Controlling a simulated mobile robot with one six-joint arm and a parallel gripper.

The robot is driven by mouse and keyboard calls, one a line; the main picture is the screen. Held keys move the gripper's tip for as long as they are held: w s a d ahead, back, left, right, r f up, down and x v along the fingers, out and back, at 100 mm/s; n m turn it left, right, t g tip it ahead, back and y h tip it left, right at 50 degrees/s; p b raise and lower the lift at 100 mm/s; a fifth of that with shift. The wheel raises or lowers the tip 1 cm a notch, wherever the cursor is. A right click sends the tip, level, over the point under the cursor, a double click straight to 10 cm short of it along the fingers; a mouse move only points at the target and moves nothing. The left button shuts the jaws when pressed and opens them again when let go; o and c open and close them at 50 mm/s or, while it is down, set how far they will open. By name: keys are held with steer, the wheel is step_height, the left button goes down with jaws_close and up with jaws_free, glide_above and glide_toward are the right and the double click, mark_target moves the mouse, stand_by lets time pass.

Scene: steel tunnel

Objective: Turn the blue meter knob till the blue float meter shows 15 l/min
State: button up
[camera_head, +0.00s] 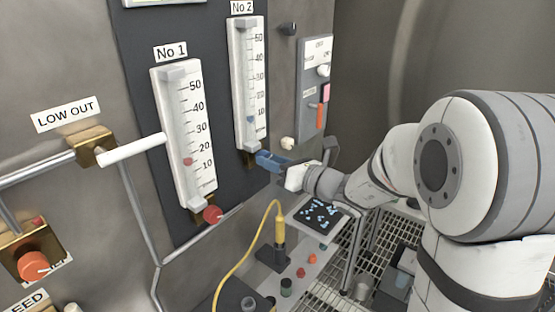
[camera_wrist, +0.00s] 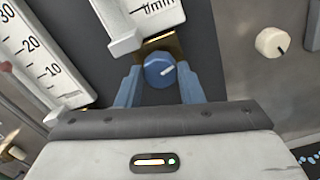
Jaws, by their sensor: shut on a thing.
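The blue meter knob (camera_wrist: 160,71) shows in the wrist view with a white pointer mark aimed to the right and slightly up. It sits on a brass block (camera_wrist: 172,45) under the No 2 meter. My gripper (camera_wrist: 158,80) has its blue fingers on both sides of the knob and is shut on it. In the head view my gripper (camera_head: 268,160) hides the knob. The blue float meter (camera_head: 250,80), labelled No 2, has its blue float (camera_head: 250,119) low in the tube, a little below the 10 mark.
The No 1 meter (camera_head: 184,135) has a red float near 20 and a red knob (camera_head: 212,214) below. A white lever (camera_head: 132,149) sticks out at LOW OUT. A cream knob (camera_wrist: 271,42) is right of my gripper. A yellow cable (camera_head: 245,250) hangs below.

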steer(key=shift+r, duration=0.25)
steer(key=o, duration=0.8)
steer(key=shift+a+f, duration=0.1)
steer(key=shift+a, duration=0.1)
steer(key=shift+o, duration=1)
steer(key=shift+d, duration=0.15)
steer(key=shift+f, duration=0.1)
steer(key=b+v, duration=0.1)
steer(key=v, duration=0.6)
steer(key=shift+s+d, duration=0.25)
